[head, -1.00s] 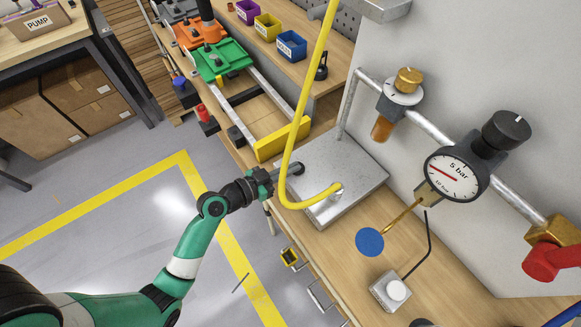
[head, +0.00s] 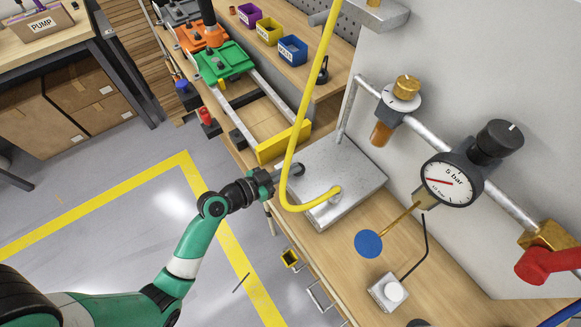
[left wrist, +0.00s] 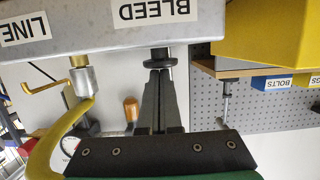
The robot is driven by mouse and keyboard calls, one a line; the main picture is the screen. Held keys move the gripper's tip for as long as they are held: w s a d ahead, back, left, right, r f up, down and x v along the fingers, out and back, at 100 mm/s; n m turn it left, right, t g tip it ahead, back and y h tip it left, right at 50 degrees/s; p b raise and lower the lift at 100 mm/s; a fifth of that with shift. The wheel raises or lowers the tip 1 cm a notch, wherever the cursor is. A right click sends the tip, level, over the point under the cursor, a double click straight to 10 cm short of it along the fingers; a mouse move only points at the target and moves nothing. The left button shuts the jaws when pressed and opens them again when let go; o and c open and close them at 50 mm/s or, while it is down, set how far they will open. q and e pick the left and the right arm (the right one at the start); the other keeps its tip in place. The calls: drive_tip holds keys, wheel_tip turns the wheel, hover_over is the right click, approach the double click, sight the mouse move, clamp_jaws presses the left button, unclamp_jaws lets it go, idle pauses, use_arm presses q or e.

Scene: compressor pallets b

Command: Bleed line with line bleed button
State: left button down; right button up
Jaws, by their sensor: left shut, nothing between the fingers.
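The metal box (head: 345,175) stands on the bench with a yellow hose plugged into its top. Its BLEED label (left wrist: 155,10) and LINE label (left wrist: 25,30) read upside down in the left wrist view. The black line bleed button (left wrist: 160,57) sticks out of the face by the BLEED label. My left gripper (left wrist: 159,73) is shut and empty, its tips against or very close to the button. In the head view the left gripper (head: 286,173) is at the box's left side. The pressure gauge (head: 452,182) has a red needle pointing left. My right gripper is not seen.
The yellow hose (head: 300,125) arches close beside my left gripper. A yellow block (head: 280,142) on rails stands just behind the box. A blue disc (head: 368,244) and a small box with a white button (head: 392,292) are nearer. The floor at left is clear.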

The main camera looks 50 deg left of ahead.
use_arm(q)
wheel_tip(320, 180, up, 4)
drive_tip(key=shift+f+p, duration=0.25)
drive_tip(key=shift+p, duration=0.55)
drive_tip(key=p+v, duration=0.1)
drive_tip(key=v, duration=0.8)
drive_tip(key=shift+s+f, duration=0.25)
drive_tip(key=shift+s, duration=0.2)
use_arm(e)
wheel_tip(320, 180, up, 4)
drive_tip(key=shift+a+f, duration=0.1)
